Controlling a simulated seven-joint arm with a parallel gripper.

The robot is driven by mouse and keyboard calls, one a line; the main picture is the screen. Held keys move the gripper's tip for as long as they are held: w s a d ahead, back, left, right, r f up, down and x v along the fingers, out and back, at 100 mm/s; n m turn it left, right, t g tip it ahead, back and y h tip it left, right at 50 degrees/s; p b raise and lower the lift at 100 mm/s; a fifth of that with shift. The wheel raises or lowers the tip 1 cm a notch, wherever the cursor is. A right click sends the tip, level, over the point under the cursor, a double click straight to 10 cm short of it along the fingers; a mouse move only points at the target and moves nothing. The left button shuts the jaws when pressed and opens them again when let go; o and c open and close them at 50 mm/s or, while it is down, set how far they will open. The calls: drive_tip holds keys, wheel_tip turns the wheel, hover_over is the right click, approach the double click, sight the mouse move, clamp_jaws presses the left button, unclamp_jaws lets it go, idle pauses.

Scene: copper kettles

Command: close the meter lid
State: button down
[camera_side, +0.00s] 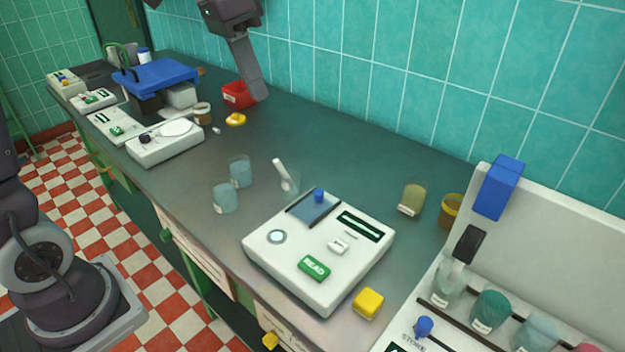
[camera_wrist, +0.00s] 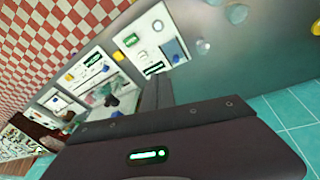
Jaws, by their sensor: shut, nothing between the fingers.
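The white meter (camera_side: 290,262) sits on the counter in the side view. It has a green READ button, a dark display and a round well (camera_side: 277,237). Its flat bluish-grey lid (camera_side: 308,209) with a blue knob lies at the rear left of its top, apart from the well, which is uncovered. A white device that looks like the meter (camera_wrist: 143,50) shows small in the wrist view. My gripper (camera_side: 259,97) is shut and empty, high at the back by the wall, well away from the meter. Its fingers also show in the wrist view (camera_wrist: 156,92).
Two beakers (camera_side: 240,170) stand left of the meter, with a vial holding a white stick (camera_side: 285,178) behind them. A yellow block (camera_side: 369,303) lies at its right front corner. An open white case (camera_side: 540,235) stands at right. A red bin (camera_side: 236,94) is beside my gripper.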

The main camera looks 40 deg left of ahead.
sight(281, 217)
drive_tip(key=w+a+f+m+g+h, duration=0.1)
drive_tip(key=w+a+f, duration=0.15)
drive_tip(key=w, duration=0.35)
drive_tip(key=w+a+f+m+g+h, duration=0.1)
drive_tip(key=w+a+f, duration=0.15)
drive_tip(key=w, duration=0.35)
drive_tip(key=w+a+f+m+g+h, duration=0.1)
drive_tip(key=w+a+f+m+h, duration=0.15)
drive_tip(key=f, duration=0.45)
drive_tip(key=w+a+f+m+h, duration=0.1)
drive_tip(key=w+f+m, duration=0.15)
drive_tip(key=f, duration=0.45)
drive_tip(key=shift+n, duration=0.3)
drive_tip(key=x, duration=0.9)
drive_tip(key=shift+w+a+f, duration=0.15)
drive_tip(key=shift+a+f, duration=0.05)
drive_tip(key=shift+s+d, duration=1.1)
drive_tip(key=shift+d, duration=0.05)
drive_tip(key=shift+s+d, duration=0.25)
drive_tip(key=shift+s, duration=0.05)
drive_tip(key=s, duration=1)
drive_tip(key=shift+s, duration=0.2)
